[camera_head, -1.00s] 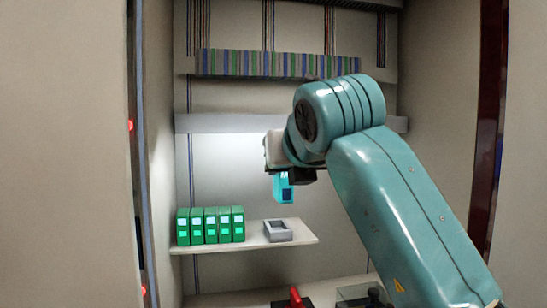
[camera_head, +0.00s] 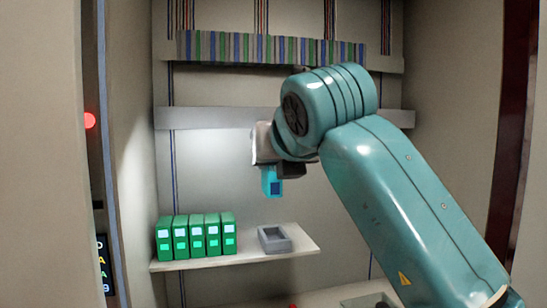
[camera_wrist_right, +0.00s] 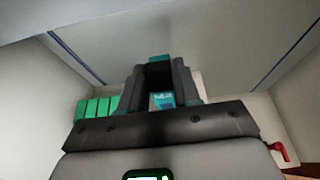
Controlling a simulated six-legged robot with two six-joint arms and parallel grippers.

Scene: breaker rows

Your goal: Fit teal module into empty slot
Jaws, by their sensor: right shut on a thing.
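The teal module (camera_head: 271,182) hangs below my right gripper (camera_head: 276,167), which is shut on it. In the right wrist view the teal module (camera_wrist_right: 162,101) shows between the fingers of my right gripper (camera_wrist_right: 163,82). The empty slot (camera_head: 274,239) is a grey open-topped holder on the shelf, to the right of a row of green modules. The teal module is above the slot, apart from it, and looks about upright. My left gripper is in neither view.
Several green modules (camera_head: 196,237) stand side by side on the pale shelf (camera_head: 215,258); they also show in the right wrist view (camera_wrist_right: 97,108). The shelf's right end is bare. A grey rail (camera_head: 200,117) crosses the back wall. A red handle (camera_wrist_right: 280,151) shows at the wrist view's right.

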